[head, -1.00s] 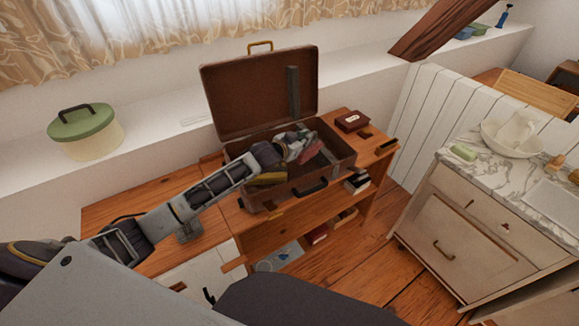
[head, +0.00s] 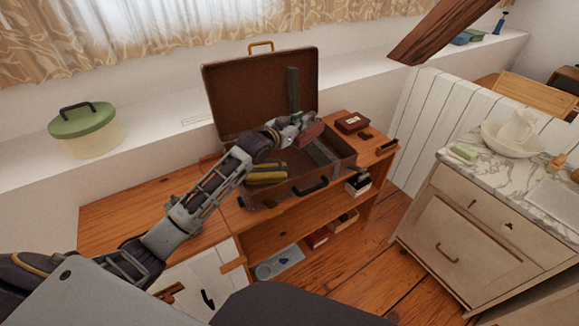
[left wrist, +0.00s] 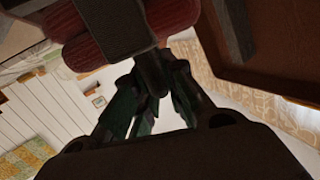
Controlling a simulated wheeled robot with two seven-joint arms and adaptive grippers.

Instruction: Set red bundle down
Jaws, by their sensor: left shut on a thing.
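The red bundle (head: 309,136) is held above the open brown suitcase (head: 334,167), apart from its floor. My left gripper (head: 299,129) is shut on it. In the left wrist view the red bundle (left wrist: 87,52) fills the top, with a dark band around it, and the fingers of my left gripper (left wrist: 150,95) meet at its edge. A yellow and dark bundle (head: 267,174) lies in the left part of the suitcase. My forearm hides part of the suitcase's left side. My right gripper is not in view.
The suitcase stands open on a wooden bench, its raised lid (head: 255,95) behind my gripper. A dark red box (head: 352,122) sits on the bench to the right. A green-lidded tin (head: 86,132) stands on the ledge at left. A marble-topped cabinet (head: 480,175) is at right.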

